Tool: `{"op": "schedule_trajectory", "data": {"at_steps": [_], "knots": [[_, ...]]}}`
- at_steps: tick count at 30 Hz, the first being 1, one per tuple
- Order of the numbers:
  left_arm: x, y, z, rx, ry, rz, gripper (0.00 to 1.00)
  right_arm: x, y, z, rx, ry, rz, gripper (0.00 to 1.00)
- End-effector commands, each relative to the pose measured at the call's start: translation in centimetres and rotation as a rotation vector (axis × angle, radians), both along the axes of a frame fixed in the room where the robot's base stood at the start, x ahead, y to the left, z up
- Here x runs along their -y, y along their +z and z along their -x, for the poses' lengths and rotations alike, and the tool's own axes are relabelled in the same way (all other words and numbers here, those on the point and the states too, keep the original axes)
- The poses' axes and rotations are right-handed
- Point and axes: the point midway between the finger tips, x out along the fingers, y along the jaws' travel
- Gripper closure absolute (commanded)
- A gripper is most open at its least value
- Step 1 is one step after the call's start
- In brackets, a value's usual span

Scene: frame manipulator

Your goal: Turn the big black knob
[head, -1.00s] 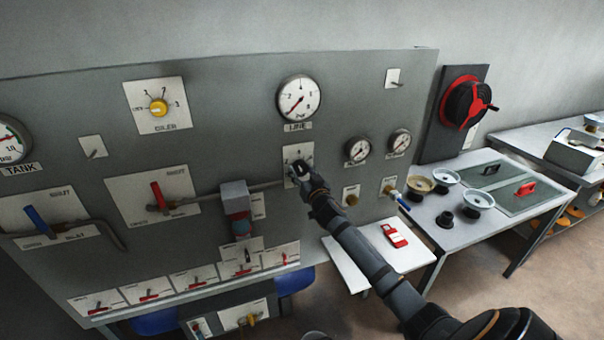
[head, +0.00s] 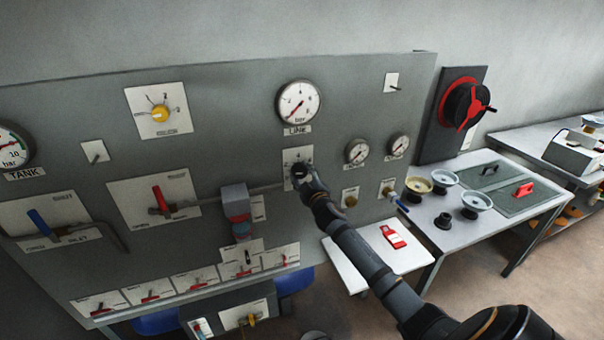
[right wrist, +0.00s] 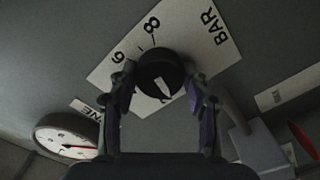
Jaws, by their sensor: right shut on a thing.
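The big black knob (right wrist: 160,77) sits on a white plate (right wrist: 106,76) marked with numbers and BAR, in the right wrist view. A pale pointer mark shows on its face. In the head view the knob (head: 299,171) is partly hidden by my right gripper (head: 306,180), below the LINE gauge (head: 298,102). In the right wrist view the fingers of my right gripper (right wrist: 162,92) stand on both sides of the knob, shut on it. My left gripper is not in view.
Lever valves with red (head: 161,200) and blue (head: 42,222) handles and a pipe are left of the knob. Two small gauges (head: 358,151) are to its right. A white shelf (head: 352,268) with a red object (head: 393,237) is below right.

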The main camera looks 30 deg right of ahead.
Motion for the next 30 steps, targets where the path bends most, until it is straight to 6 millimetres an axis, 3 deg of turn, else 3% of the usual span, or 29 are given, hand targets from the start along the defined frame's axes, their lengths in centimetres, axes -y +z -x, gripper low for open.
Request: {"op": "schedule_trajectory", "data": {"at_steps": [15, 30], "knots": [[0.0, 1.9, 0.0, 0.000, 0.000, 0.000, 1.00, 0.0, 0.2, 0.0, -0.109, 0.001, 0.455, 0.83], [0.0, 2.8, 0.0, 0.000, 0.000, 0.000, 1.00, 0.0, 0.1, 0.0, -0.169, 0.000, 0.702, 0.83]]}}
